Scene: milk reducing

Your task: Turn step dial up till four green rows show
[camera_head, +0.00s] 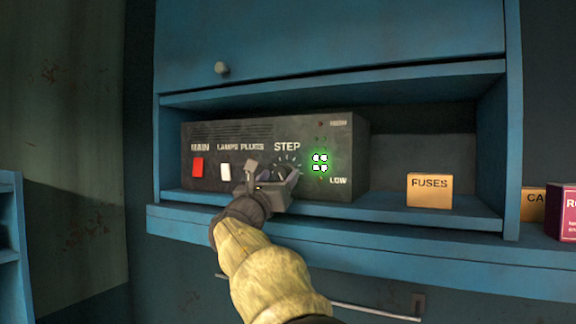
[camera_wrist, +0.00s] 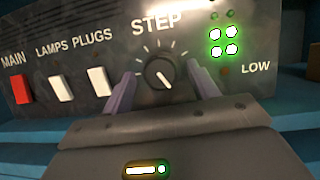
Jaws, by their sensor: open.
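The black step dial (camera_wrist: 158,73) sits on the dark control box (camera_head: 270,135) under the word STEP. Its white pointer line points down and to the right in the wrist view. The lamp column (camera_wrist: 224,42) is right of the dial, between HIGH and LOW labels in the head view. Two rows of green lamps (camera_head: 320,162) are brightly lit; the pair above looks dim green. A dark red lamp (camera_wrist: 225,71) is below them. My gripper (camera_wrist: 162,88) is open, with one finger on each side of the dial and gaps between. In the head view my gripper (camera_head: 272,178) partly hides the dial.
A red MAIN switch (camera_wrist: 20,89) and two white switches, LAMPS (camera_wrist: 61,88) and PLUGS (camera_wrist: 98,81), are left of the dial. The box stands in a blue cabinet niche (camera_head: 435,212). A FUSES carton (camera_head: 429,190) stands to the right, with free shelf between.

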